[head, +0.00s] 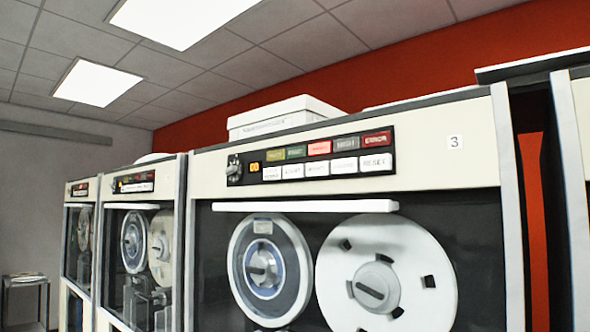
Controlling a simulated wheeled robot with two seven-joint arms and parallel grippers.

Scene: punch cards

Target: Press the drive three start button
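Tape drive three (430,170), a cream cabinet marked with a small "3", fills the right half of the head view. Its black control panel (245,181) is at the top of the front. The panel has a row of white push buttons (317,169); the rightmost seems to read RESET, and the other labels are too small to read surely, so I cannot tell which is start. Above them is a row of coloured lamps (296,151); the middle red one (319,148) looks brightest. Neither of my grippers is in view.
Drive three has a blue-hubbed reel (233,260) and a large white reel (430,250) below a white bar (305,206). A white box (285,112) sits on top. More drives (173,180) stand to the left, another cabinet (575,180) to the right. A small stand (25,279) is far left.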

